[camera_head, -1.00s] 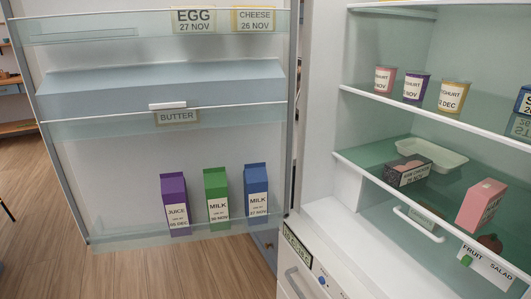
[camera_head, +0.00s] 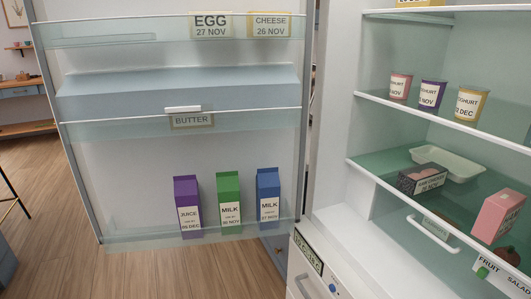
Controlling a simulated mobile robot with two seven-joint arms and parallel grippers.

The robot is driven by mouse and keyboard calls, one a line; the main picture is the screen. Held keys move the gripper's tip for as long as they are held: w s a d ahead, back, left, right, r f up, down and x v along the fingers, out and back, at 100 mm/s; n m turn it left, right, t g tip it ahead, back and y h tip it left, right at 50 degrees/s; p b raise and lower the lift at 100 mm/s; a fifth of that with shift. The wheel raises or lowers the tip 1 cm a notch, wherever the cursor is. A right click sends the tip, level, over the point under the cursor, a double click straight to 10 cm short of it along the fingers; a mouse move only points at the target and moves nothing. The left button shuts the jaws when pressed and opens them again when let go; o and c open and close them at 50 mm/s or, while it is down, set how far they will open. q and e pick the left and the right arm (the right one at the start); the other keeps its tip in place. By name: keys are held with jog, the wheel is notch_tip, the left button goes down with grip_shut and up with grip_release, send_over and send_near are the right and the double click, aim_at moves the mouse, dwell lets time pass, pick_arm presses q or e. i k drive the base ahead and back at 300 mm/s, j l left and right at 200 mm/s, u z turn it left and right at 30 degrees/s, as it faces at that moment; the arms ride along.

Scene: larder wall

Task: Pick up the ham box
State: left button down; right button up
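A pink box (camera_head: 498,215) with a white label sits on the lower green glass shelf (camera_head: 378,172) in the open fridge, near the right edge of the picture. Its label is too small to read surely, but it looks like the ham box. A dark box (camera_head: 421,180) with a white label sits to its left on the same shelf. Neither of my grippers is in view.
A pale tray (camera_head: 459,166) lies behind the dark box. Several yoghurt cups stand on the shelf above, including a purple one (camera_head: 432,95). The open door (camera_head: 130,160) fills the left, holding juice (camera_head: 187,205) and milk cartons (camera_head: 229,202).

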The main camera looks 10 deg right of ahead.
aim_at(499, 211)
jog(key=z, duration=1.65)
jog(key=i+j, duration=0.1)
jog(key=j, duration=0.2)
jog(key=j+u, duration=0.1)
jog(key=j, duration=0.2)
jog(key=i, duration=0.05)
